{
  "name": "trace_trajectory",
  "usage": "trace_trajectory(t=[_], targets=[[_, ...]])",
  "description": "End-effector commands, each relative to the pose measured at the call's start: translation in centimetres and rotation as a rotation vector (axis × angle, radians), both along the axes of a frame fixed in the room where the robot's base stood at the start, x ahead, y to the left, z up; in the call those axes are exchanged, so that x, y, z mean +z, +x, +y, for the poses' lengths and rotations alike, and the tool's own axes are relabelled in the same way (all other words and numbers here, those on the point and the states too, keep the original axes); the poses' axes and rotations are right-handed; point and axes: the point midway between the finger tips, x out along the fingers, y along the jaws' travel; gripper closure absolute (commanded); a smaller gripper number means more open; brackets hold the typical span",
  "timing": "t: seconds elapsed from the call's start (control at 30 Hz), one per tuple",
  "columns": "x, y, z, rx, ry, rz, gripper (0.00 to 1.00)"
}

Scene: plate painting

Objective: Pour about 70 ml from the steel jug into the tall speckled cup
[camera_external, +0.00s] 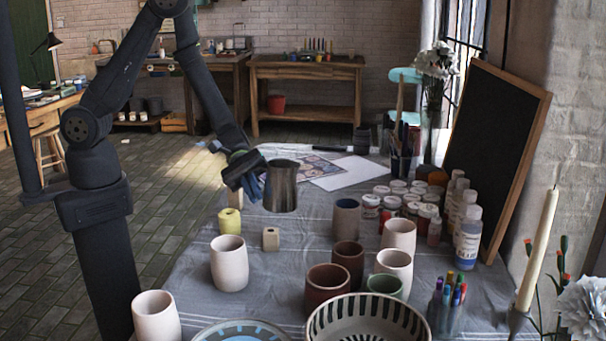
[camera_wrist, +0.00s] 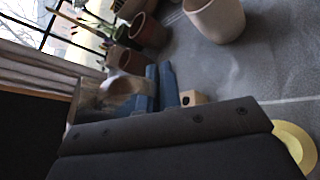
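The steel jug (camera_external: 281,188) is upright and raised above the grey cloth at the table's left-middle. My gripper (camera_external: 254,188) is at its left side, its blue fingers shut on it, apparently at the handle. In the wrist view the fingers (camera_wrist: 160,88) are close together, with the shiny jug (camera_wrist: 108,95) beyond them. Several pale cups stand on the table. A tall off-white one (camera_external: 229,264) is in front of the jug and lower left; speckles are too small to make out, so I cannot tell which is the task's cup. The jug's contents are hidden.
Other pale cups (camera_external: 398,235), brown cups (camera_external: 327,287) and a striped bowl (camera_external: 368,326) crowd the front and right. A small wooden block (camera_external: 271,239) and yellow roll (camera_external: 230,221) lie near the jug.

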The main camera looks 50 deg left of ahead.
Motion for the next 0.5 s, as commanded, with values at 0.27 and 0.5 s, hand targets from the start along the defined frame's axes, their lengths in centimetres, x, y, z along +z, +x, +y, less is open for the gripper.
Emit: trace_trajectory(t=[0.27,0.5], targets=[[-1.1,0.0,-5.0,0.154,-0.007,-0.028,1.0],[-2.4,-0.3,-7.9,0.274,-0.01,-0.052,1.0]])
